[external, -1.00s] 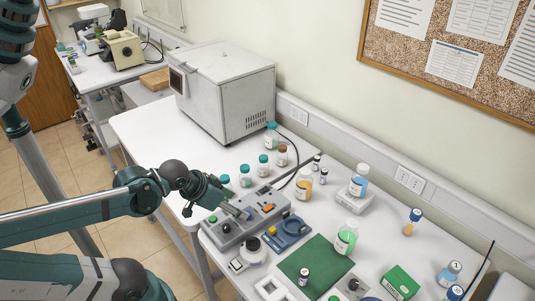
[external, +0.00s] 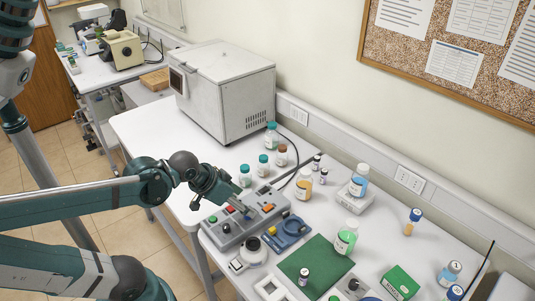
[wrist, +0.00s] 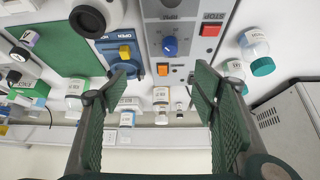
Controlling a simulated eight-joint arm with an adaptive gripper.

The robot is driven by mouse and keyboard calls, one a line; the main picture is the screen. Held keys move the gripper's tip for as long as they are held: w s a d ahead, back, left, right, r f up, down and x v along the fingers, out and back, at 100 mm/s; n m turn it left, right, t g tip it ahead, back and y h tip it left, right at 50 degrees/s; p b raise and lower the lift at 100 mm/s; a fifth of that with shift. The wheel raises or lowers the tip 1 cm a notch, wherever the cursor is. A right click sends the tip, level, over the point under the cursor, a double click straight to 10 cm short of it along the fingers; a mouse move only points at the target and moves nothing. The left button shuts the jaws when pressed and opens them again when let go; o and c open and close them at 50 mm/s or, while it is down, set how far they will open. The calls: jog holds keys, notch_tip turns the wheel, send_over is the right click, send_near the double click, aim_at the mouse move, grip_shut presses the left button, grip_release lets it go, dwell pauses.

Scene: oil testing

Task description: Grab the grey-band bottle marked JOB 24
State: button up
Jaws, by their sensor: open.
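No bottle can be told for certain as the grey-band JOB 24 one; the labels are too small to read. Several teal-capped bottles stand beside the oven, one (external: 263,166) left of a brown-capped bottle (external: 282,156); two show at the right of the wrist view, one of them clear (wrist: 255,45). An amber bottle (external: 303,187) stands behind the control panel; it also shows in the wrist view (wrist: 161,98).
The grey control panel (external: 232,236) with buttons lies below my gripper, beside a blue device (external: 287,234). A white oven (external: 222,90) stands at the back left. A bottle of blue liquid (external: 359,180) sits on a white box. A green box (external: 400,282) is at front right.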

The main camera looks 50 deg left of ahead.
jog(key=w+d+r+m+g+h+p, duration=0.1)
jog(key=w+d+r+m+p, duration=0.15)
jog(key=w+d+p, duration=0.35)
jog(key=m+g+h+p, duration=0.3)
jog(key=m+p, duration=0.4)
jog(key=p, duration=0.2)
send_near(341, 229)
jog(key=x, duration=0.7)
jog(key=shift+w+d+f+g, duration=0.2)
jog(key=shift+d+f+g, duration=0.15)
jog(key=shift+f, duration=0.25)
jog(key=shift+x, duration=1.3)
jog(key=shift+f, duration=0.15)
jog(key=shift+x, duration=2.5)
